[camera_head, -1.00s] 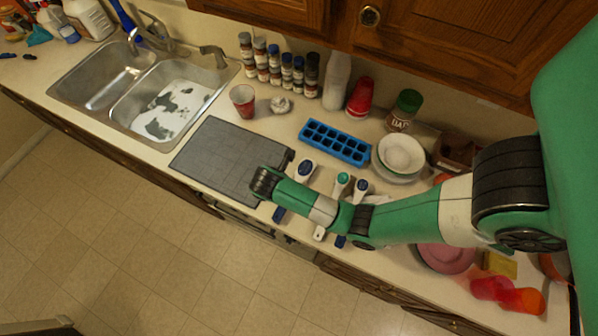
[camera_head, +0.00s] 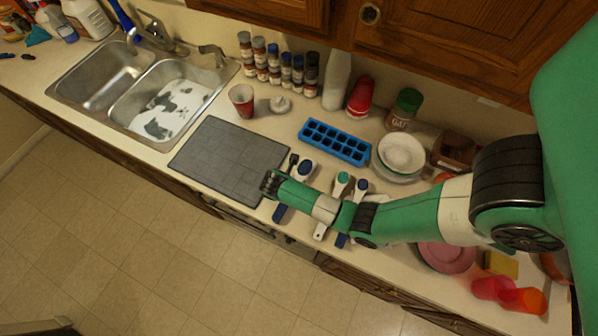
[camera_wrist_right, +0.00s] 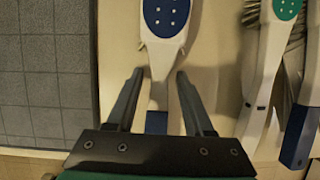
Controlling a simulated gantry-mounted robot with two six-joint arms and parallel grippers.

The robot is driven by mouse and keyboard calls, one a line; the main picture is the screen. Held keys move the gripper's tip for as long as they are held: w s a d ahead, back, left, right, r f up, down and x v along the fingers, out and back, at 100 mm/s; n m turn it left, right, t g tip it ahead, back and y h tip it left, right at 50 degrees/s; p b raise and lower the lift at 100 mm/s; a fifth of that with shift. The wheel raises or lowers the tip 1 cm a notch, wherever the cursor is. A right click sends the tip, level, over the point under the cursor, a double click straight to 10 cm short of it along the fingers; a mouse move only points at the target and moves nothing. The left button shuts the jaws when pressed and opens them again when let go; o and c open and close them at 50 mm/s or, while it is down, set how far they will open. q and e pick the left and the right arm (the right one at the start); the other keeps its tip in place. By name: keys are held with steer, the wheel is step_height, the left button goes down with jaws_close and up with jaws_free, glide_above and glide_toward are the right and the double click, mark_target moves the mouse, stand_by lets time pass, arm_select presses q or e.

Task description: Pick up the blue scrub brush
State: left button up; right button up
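A white brush with a blue oval patch on its head (camera_wrist_right: 165,16) and a blue handle end lies on the counter; it also shows in the head view (camera_head: 304,170), partly hidden by my right arm. My right gripper (camera_wrist_right: 159,76) is open, one finger on each side of the brush's handle, with gaps on both sides. In the head view my right wrist covers most of that gripper. A similar green-patched brush (camera_head: 342,179) and another blue-patched brush (camera_head: 361,186) lie to the right, partly behind my arm. My left gripper is not in view.
A grey board (camera_head: 228,160) lies just left of the brush. A blue ice tray (camera_head: 335,141), stacked bowls (camera_head: 402,153), a red cup (camera_head: 242,101) and several spice bottles stand behind. The sink (camera_head: 155,95) is further left.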

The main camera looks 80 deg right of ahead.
jaws_close()
steer(key=shift+r, duration=0.5)
steer(key=v, duration=0.3)
steer(key=shift+s+d+r+p, duration=0.15)
steer(key=shift+d+p, duration=0.1)
steer(key=shift+p, duration=0.1)
steer(key=s+a+r+p, duration=0.4)
steer(key=a+r+p, duration=0.5)
steer(key=a, duration=0.4)
